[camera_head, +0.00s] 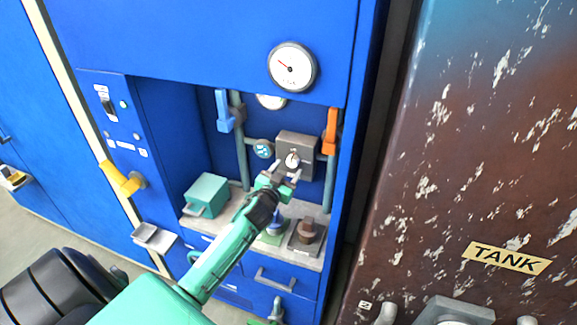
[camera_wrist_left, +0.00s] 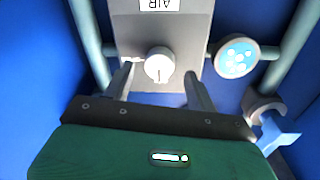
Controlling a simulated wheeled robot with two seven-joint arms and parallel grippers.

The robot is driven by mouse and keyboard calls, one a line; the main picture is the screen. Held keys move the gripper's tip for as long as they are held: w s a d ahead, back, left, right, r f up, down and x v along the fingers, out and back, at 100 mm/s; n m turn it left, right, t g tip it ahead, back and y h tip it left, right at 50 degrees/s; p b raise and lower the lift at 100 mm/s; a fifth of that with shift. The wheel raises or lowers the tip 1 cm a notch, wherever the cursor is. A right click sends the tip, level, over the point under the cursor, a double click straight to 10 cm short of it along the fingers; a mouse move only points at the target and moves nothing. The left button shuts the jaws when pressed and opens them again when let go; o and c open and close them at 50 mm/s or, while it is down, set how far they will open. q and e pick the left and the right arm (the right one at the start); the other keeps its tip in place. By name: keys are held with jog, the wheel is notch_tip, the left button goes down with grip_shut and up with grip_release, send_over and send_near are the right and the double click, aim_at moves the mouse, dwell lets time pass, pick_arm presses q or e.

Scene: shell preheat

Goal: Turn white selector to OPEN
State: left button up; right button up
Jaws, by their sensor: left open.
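The white selector (camera_head: 292,159) is a round knob on a grey box (camera_head: 297,143) inside the blue cabinet's recess. It also shows in the left wrist view (camera_wrist_left: 159,64), with a dark mark on its lower face, below a label reading AIR. My left gripper (camera_head: 284,179) is open just in front of the box. In the left wrist view its two fingers (camera_wrist_left: 160,86) stand on either side of the knob, with gaps between. Whether they reach its depth I cannot tell. A small green and grey part at the head view's bottom edge may be my right gripper (camera_head: 275,312).
A blue lever (camera_head: 224,111) and an orange lever (camera_head: 331,130) flank the box on pipes. A round blue-and-white dial (camera_head: 263,149) sits left of it. A teal box (camera_head: 206,195) and a brown-topped block (camera_head: 307,231) stand on the shelf below. A rusty tank (camera_head: 440,180) is at right.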

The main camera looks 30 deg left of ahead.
pick_arm(q)
jog(key=shift+w+a, duration=0.15)
jog(key=shift+w, duration=0.75)
jog(key=c, duration=1)
